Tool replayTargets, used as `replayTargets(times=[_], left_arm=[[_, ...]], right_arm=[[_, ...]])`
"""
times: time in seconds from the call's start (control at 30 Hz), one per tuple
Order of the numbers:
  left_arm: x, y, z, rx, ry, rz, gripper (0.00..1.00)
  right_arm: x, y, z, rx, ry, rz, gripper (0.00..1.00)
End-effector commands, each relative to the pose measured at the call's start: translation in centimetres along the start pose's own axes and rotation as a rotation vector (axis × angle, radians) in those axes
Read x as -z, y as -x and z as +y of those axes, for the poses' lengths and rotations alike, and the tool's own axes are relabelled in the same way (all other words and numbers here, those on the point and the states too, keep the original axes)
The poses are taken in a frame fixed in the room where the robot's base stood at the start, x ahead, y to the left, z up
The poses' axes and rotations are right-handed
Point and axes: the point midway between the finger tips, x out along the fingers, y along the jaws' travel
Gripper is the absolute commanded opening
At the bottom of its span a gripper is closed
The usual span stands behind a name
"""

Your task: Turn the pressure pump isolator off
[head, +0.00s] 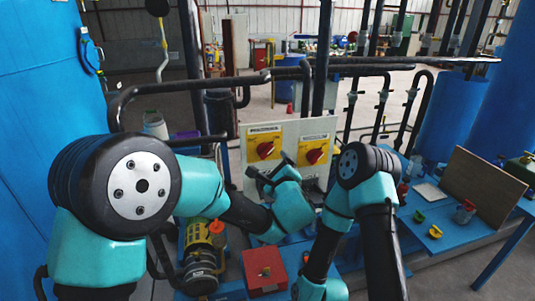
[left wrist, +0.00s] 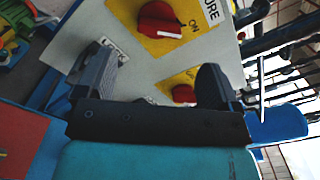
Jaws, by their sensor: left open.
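A pale panel (head: 291,128) carries two red rotary switches on yellow plates. The left switch (head: 265,150) is the large one in the left wrist view (left wrist: 158,20); its label there partly reads "URE", and its white mark points towards "ON". The right switch (head: 315,156) also shows in the left wrist view (left wrist: 183,94). The head view labels are too small to read. My left gripper (head: 268,167) is open and empty in front of the panel, just below the left switch and apart from it. Its two fingers (left wrist: 157,68) are spread in the left wrist view. My right gripper is out of view.
A red box (head: 264,270) and a yellow pump (head: 203,255) sit below the panel. Black pipes (head: 220,84) run behind it. A blue table (head: 450,228) at right holds small valves and a brown board (head: 483,185). A blue tank (head: 45,100) fills the left.

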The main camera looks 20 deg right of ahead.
Motion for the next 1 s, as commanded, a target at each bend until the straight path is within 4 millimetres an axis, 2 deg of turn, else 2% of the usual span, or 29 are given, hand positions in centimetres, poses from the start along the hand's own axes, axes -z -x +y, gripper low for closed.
replayTargets(times=[0.3,0.5,0.63,0.9,1.0], left_arm=[[0.0,-5.5,0.1,-0.002,0.000,-0.002,0.87],[0.1,-8.0,0.0,-0.001,0.000,0.000,0.87],[0.0,-8.7,0.0,0.000,0.000,-0.001,0.87],[0.0,-8.7,0.0,0.000,-0.001,0.000,0.87],[0.0,-8.7,0.0,0.000,-0.001,0.000,0.79]], right_arm=[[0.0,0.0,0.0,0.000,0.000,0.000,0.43],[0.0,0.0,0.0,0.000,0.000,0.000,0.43],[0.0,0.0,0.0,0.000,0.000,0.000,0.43],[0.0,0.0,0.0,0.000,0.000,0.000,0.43],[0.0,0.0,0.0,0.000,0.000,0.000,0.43]])
